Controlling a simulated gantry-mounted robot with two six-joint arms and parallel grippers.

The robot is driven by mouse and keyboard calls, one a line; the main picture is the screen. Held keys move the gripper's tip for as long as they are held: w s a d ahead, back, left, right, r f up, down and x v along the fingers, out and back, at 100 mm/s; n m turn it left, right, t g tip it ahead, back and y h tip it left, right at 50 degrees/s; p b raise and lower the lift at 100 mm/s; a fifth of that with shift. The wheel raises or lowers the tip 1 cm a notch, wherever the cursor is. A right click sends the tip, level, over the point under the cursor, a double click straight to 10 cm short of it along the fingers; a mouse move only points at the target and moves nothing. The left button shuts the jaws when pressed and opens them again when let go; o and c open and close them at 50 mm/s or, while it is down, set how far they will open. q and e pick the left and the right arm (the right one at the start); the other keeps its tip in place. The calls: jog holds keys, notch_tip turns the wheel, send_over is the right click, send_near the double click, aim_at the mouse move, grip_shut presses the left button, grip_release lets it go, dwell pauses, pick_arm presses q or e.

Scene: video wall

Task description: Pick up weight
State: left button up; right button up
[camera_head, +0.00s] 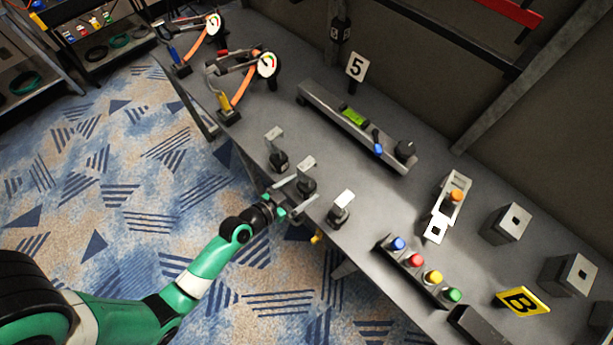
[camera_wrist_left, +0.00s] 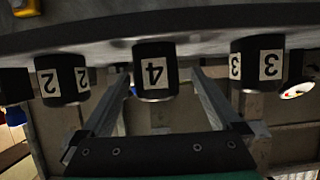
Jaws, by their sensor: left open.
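Three small black weights stand along the bench's near edge in the head view: one at the upper left (camera_head: 279,160), a middle one (camera_head: 306,186) and one at the lower right (camera_head: 337,215). My left gripper (camera_head: 293,195) is open at the edge, close to the middle weight. In the left wrist view, a black weight labelled 4 (camera_wrist_left: 155,72) shows between my two spread fingers, and I cannot tell whether they touch it. Weights labelled 2 (camera_wrist_left: 62,80) and 3 (camera_wrist_left: 257,65) show on either side, outside the fingers. My right gripper is not in view.
The grey bench (camera_head: 375,215) carries a long bar with a green level (camera_head: 354,117), a row of coloured buttons (camera_head: 416,261) and gauges with orange hoses (camera_head: 267,65). Patterned carpet lies left of the bench.

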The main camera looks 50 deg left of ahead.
aim_at(313, 181)
pick_arm(q)
jog(key=x, duration=0.5)
jog(key=shift+w+d+r+b, duration=0.2)
jog(key=shift+r+b, duration=0.15)
jog(key=shift+r, duration=0.05)
grip_shut()
jog(key=shift+r, duration=0.15)
